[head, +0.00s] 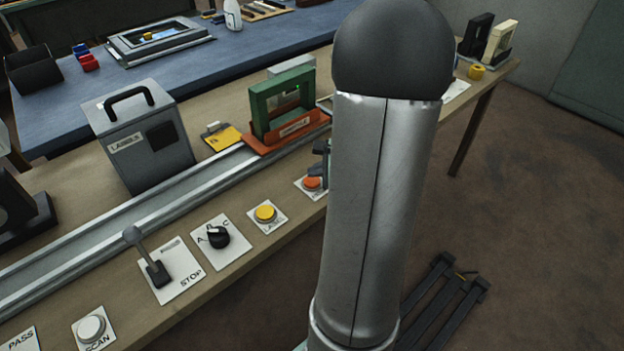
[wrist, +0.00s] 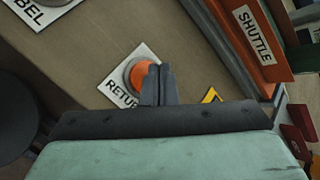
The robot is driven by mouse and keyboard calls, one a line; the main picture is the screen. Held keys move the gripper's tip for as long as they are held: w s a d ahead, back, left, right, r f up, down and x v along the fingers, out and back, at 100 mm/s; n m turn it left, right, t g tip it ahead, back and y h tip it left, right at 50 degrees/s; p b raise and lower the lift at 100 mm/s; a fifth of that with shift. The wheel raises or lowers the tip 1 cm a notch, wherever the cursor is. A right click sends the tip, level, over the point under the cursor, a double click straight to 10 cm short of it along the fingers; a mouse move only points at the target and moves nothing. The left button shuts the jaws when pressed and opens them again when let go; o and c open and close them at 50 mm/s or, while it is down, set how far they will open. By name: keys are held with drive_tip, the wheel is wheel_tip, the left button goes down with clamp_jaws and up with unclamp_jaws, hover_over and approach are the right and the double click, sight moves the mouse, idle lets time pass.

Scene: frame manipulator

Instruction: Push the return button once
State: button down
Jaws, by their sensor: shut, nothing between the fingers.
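The return button is an orange round button (head: 312,183) on a white plate, on the table's near side just left of my arm in the head view. In the wrist view the orange button (wrist: 137,76) sits on a white plate with the partly covered label "RETU". My gripper (wrist: 158,82) is shut and empty. Its fingertips overlap the button's right side in the wrist view; I cannot tell whether they touch it. In the head view only a small dark part of my gripper shows beside the button, and my arm hides the rest.
A yellow button (head: 265,213), a black knob (head: 218,237), a STOP lever (head: 157,270) and a white SCAN button (head: 91,328) line the table's front. Behind the return button, an orange shuttle (head: 288,134) carries a green frame (head: 283,101) on the rail. A grey LABELS box (head: 140,135) stands behind the rail.

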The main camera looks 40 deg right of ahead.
sight(316, 182)
drive_tip(key=shift+r+p, duration=1.8)
drive_tip(key=shift+r, duration=0.75)
